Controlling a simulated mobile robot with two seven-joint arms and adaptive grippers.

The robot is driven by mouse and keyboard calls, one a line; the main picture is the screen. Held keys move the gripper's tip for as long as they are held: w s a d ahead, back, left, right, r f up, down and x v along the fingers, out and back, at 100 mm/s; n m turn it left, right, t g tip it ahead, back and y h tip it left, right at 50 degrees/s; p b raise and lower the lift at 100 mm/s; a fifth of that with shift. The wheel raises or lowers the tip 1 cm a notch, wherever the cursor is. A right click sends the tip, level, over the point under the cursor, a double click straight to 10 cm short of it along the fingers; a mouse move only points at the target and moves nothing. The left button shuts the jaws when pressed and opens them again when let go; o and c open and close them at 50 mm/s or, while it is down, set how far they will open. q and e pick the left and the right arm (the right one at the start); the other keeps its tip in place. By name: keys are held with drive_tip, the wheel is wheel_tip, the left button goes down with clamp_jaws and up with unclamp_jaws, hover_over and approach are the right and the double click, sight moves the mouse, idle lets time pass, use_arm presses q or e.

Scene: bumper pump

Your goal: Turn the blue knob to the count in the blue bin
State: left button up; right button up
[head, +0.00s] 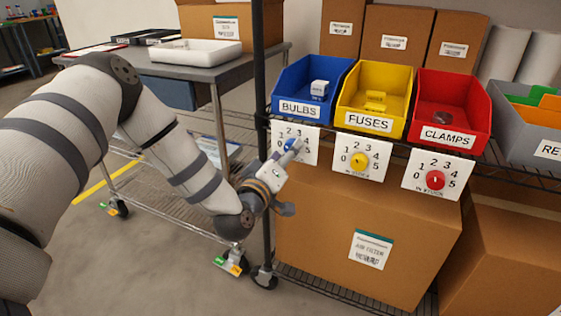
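The blue bin (287,97), labelled BULBS, stands at the left of the bin row. I see one small white box (320,88) in it; its near wall hides part of the floor. The blue knob (291,145) is on a white dial card (309,155) below this bin, numbered along an arc. My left gripper (287,151) reaches up from the lower left to the knob and covers part of the card. Its fingertips are at the knob, but whether they are closed on it is unclear. The knob's pointer direction is unclear. My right gripper is not in view.
A yellow FUSES bin (352,110) and red CLAMPS bin (419,126) stand to the right, with a yellow knob (358,161) and a red knob (435,180) below. A black shelf post (266,200) rises close beside my gripper. A large carton (330,225) sits below the dials.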

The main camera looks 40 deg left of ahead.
use_arm(q)
drive_tip(key=v, duration=1.1)
drive_tip(key=s+d+f+m+g+h+p, duration=0.35)
drive_tip(key=s+d+f+g, duration=0.3)
drive_tip(key=s, duration=0.25)
drive_tip(key=s+d+f+m+g+h+p, duration=0.3)
drive_tip(key=s+d+f+m+g+p, duration=0.3)
drive_tip(key=s, duration=0.4)
drive_tip(key=s+a+m+g+y+p, duration=0.1)
drive_tip(key=s+g, duration=0.6)
drive_tip(key=s, duration=1.4)
drive_tip(key=shift+s+a+m+y+p, duration=0.3)
drive_tip(key=shift+m+y+p, duration=0.35)
drive_tip(key=shift+m, duration=0.3)
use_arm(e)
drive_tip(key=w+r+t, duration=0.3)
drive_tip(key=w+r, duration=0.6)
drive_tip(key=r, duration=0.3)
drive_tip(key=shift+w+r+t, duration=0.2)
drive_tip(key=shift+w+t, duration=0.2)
